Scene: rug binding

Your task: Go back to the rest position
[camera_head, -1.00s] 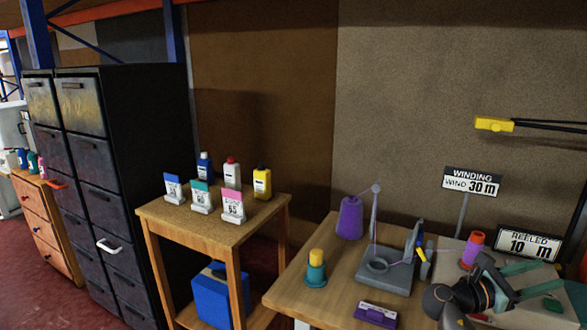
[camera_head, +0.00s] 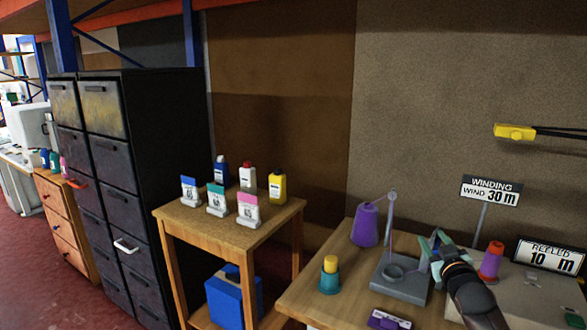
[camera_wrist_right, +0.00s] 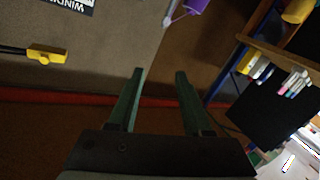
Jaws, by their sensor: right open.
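My right gripper (camera_head: 436,240) is open above the work table, beside the grey winding stand (camera_head: 400,284). In the right wrist view its two green fingers (camera_wrist_right: 160,72) are spread with nothing between them. A purple spool with an orange top (camera_head: 491,260) stands to the right of the gripper. My left gripper is not in view.
A teal and yellow spool (camera_head: 329,275) and a purple labelled block (camera_head: 389,319) are on the table's front part. Signs reading WINDING (camera_head: 491,190) and REELED (camera_head: 549,255) stand at the right. A side table (camera_head: 228,228) with several bottles and a black cabinet (camera_head: 165,160) are to the left.

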